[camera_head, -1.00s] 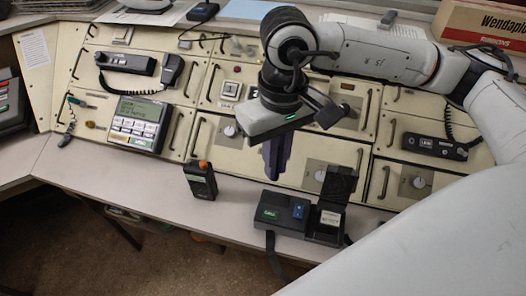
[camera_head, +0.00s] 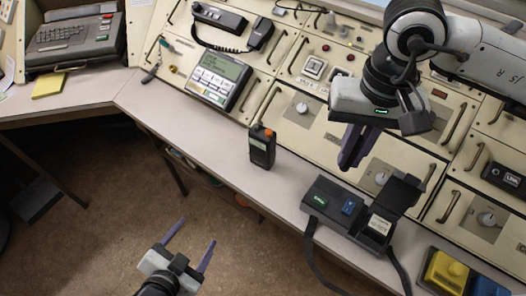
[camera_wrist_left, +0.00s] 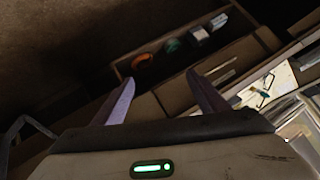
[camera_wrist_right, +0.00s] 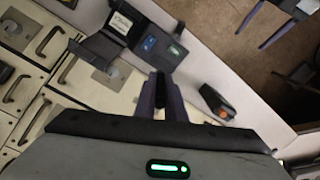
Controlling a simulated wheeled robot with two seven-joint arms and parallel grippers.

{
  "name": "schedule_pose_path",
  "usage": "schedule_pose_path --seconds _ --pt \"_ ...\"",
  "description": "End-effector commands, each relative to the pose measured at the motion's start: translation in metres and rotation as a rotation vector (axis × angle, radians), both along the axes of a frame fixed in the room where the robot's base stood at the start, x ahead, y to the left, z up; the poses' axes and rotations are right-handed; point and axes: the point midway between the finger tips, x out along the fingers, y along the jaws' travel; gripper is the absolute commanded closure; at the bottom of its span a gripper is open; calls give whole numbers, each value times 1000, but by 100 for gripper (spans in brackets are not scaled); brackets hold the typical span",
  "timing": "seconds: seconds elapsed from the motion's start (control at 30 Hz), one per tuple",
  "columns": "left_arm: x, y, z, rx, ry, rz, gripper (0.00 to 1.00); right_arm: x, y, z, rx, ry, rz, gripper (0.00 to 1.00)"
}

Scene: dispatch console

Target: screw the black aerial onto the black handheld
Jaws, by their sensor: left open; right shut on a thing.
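The black handheld (camera_head: 262,148) with an orange top stands upright on the desk's front ledge in the head view. It also shows in the right wrist view (camera_wrist_right: 216,101). My right gripper (camera_head: 349,166) is above the ledge, to the right of the handheld and apart from it. It is shut on a thin dark thing that looks like the black aerial (camera_wrist_right: 160,88), mostly hidden between the fingers. My left gripper (camera_head: 191,240) is open and empty, low over the floor in front of the desk. Its spread fingers show in the left wrist view (camera_wrist_left: 160,100).
A black charger box (camera_head: 328,205) with an open lid stands on the ledge below my right gripper, its straps hanging over the edge. Yellow (camera_head: 445,272) and blue bins are at the lower right. The ledge left of the handheld is clear. A shelf (camera_wrist_left: 150,70) with small items is under the desk.

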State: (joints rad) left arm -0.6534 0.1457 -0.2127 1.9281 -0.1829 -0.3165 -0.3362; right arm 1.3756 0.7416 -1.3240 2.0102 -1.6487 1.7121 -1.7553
Motion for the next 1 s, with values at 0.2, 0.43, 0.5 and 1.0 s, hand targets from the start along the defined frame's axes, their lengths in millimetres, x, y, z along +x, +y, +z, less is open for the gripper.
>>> schedule_pose_path --seconds 0.2,0.43,0.5,1.0 --pt "52 -21 61 768 -452 -462 33 39 74 9 -12 -11 -269 100" --pt "70 -67 119 1643 -886 -804 33 81 135 34 -17 -7 -622 100" --pt "69 -80 130 1868 -986 -862 33 93 148 44 -17 -4 -714 100" --pt "64 -106 145 2317 -1164 -940 33 114 171 69 -20 13 -892 100"
